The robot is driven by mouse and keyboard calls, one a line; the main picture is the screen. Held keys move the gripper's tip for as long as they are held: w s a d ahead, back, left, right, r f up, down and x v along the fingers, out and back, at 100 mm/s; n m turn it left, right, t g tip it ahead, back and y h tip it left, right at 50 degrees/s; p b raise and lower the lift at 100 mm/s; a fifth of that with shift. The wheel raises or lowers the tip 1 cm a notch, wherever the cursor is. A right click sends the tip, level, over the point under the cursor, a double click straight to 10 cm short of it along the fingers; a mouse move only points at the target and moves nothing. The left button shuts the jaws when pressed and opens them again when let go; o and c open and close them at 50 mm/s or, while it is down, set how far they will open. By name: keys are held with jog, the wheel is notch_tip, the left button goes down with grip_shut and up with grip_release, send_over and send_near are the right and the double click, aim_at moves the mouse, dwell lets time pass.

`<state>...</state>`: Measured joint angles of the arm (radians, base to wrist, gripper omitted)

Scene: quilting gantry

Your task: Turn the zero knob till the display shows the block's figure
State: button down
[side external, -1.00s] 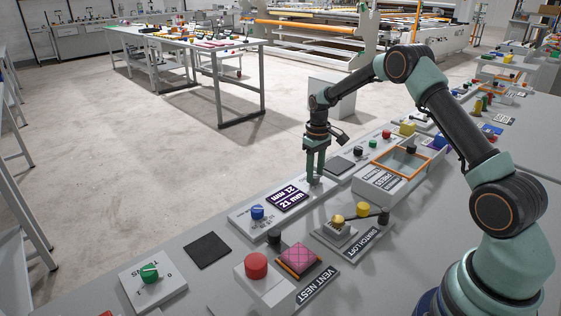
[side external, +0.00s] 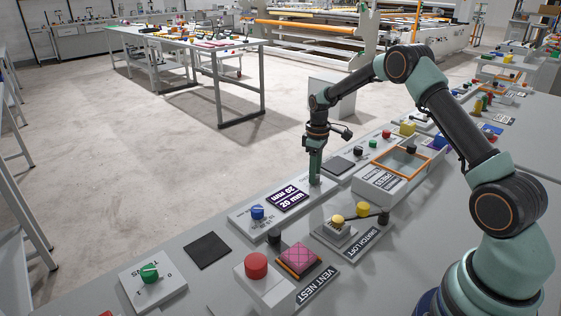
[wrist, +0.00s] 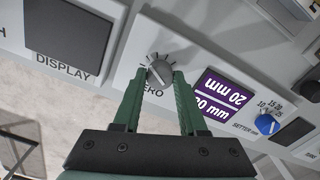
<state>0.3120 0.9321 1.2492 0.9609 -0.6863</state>
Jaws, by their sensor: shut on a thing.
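The grey zero knob (wrist: 158,72) with "ERO" legible beside it sits between my gripper's fingertips (wrist: 161,78) in the wrist view. My gripper (side external: 316,180) is shut on it, pointing down, in the side view, where the fingers hide the knob. Next to it a purple panel (side external: 289,199) reads "20 mm" twice, once upside down; it also shows in the wrist view (wrist: 224,98). A dark blank screen (wrist: 68,38) has "DISPLAY" lettered below it. I cannot tell which thing is the block.
A blue selector knob (side external: 257,212) with a numbered scale is left of the purple panel. Nearby stand a red button (side external: 256,265), a pink quilted pad (side external: 298,260), a yellow button (side external: 337,220) and an orange-rimmed case (side external: 428,166). A green knob (side external: 149,272) is at front left.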

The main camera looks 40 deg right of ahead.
jog(key=shift+c, duration=2.2)
grip_release()
notch_tip(320, 180, up, 12)
jog(key=shift+r, duration=0.2)
jog(key=s+a+r+m+t, duration=0.3)
jog(key=s+a+r+t, duration=0.1)
jog(key=s+a+r, duration=0.85)
jog(key=s+a+f+m+t, duration=0.1)
jog(key=s+a+f, duration=0.2)
jog(key=s, duration=0.5)
jog(key=shift+s+a+t, duration=0.25)
jog(key=shift+s+t, duration=0.05)
jog(key=shift+s, duration=0.05)
